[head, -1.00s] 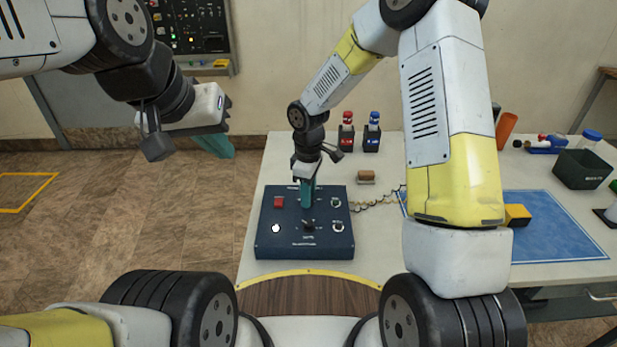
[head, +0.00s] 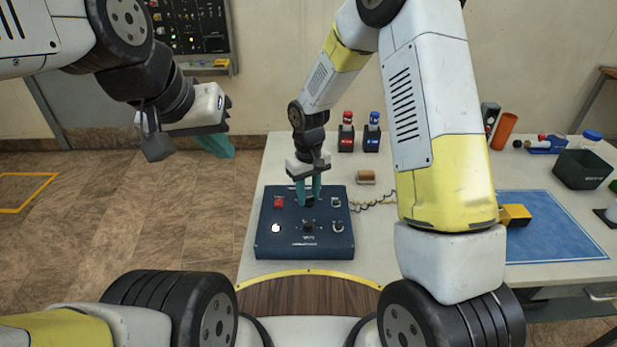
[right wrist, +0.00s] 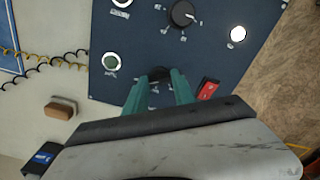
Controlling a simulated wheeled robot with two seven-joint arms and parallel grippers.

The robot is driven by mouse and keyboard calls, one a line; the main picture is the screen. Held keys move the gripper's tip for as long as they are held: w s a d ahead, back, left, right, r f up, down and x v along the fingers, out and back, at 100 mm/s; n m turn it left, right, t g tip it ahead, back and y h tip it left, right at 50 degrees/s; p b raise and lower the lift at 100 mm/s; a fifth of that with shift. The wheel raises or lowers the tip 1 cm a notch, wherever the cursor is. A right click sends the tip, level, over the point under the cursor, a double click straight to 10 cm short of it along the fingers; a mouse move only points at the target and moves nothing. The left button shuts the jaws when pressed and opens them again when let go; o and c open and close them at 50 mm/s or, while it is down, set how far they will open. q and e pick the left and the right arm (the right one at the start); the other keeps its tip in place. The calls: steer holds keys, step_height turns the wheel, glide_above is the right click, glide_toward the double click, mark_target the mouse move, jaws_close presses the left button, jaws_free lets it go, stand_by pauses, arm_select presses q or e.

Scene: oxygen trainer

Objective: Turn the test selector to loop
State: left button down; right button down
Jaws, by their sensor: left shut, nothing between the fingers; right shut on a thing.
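The blue control panel (head: 275,243) lies on the table in front of me. My right gripper (head: 309,202) points down at the panel's upper middle, its teal fingers shut on a dark knob. The right wrist view shows this upper knob (right wrist: 158,74) between the fingertips, partly hidden by them. A second black knob (head: 308,227) sits lower on the panel, untouched. It also shows in the right wrist view (right wrist: 182,14) with small white marks around it. The lettering is too small to read. My left gripper (head: 217,147) is shut and empty, off to the left above the floor.
The panel also carries a red switch (head: 278,202), a white round button (head: 276,228) and two round fittings at right. A brown block (head: 366,177) and a coiled cord (head: 372,202) lie nearby. Red (head: 346,140) and blue (head: 371,140) topped holders stand behind.

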mark_target(308, 198)
stand_by(0.3)
steer(key=c, duration=1)
jaws_free()
steer(key=shift+c, duration=0.2)
step_height(308, 198, up, 7)
steer(key=shift+w+r, duration=0.1)
steer(key=shift+r, duration=0.3)
